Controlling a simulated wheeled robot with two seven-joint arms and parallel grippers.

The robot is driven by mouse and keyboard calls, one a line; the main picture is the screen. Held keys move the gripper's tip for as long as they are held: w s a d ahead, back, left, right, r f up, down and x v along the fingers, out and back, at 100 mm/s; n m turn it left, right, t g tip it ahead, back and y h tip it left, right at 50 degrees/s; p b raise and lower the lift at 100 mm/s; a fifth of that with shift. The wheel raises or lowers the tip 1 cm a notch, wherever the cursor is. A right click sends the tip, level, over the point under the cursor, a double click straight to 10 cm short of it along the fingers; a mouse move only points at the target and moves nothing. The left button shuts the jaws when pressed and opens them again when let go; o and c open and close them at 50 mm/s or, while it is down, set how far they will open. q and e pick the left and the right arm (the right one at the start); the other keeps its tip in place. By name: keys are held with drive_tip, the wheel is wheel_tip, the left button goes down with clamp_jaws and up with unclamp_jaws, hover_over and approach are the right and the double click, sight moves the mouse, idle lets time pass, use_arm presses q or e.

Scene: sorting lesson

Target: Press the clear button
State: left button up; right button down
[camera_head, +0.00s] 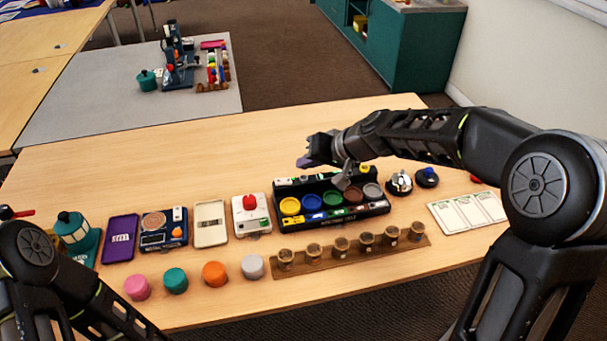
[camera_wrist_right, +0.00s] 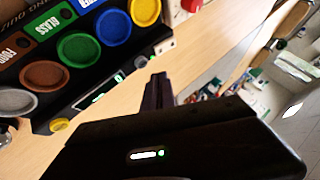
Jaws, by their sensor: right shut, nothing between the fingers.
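A black sorting console (camera_head: 300,222) stands on the table with yellow, blue, green, brown and grey round cups. A small yellow button (camera_head: 365,169) sits at its back right corner; the right wrist view shows a yellow button (camera_wrist_right: 58,124) beside a small lit display (camera_wrist_right: 98,91). I cannot read a clear label on any button. My right gripper (camera_head: 343,182) is over the console's back edge, near the green and brown cups. Its fingers (camera_wrist_right: 158,90) are shut and empty, beside the console in the right wrist view. My left arm shows at lower left; its gripper is out of view.
A white device with a red button (camera_head: 250,202), a scale (camera_head: 163,230) and a purple tray (camera_head: 120,239) stand left. A silver bell (camera_head: 400,183) and white cards (camera_head: 468,213) are right. Coloured pots and a wooden cup rack (camera_head: 300,271) are in front.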

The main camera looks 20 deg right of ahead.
wheel_tip(320, 180, up, 4)
drive_tip(key=shift+f+p, duration=0.1)
drive_tip(key=shift+p, duration=1.15)
drive_tip(key=shift+s, duration=0.1)
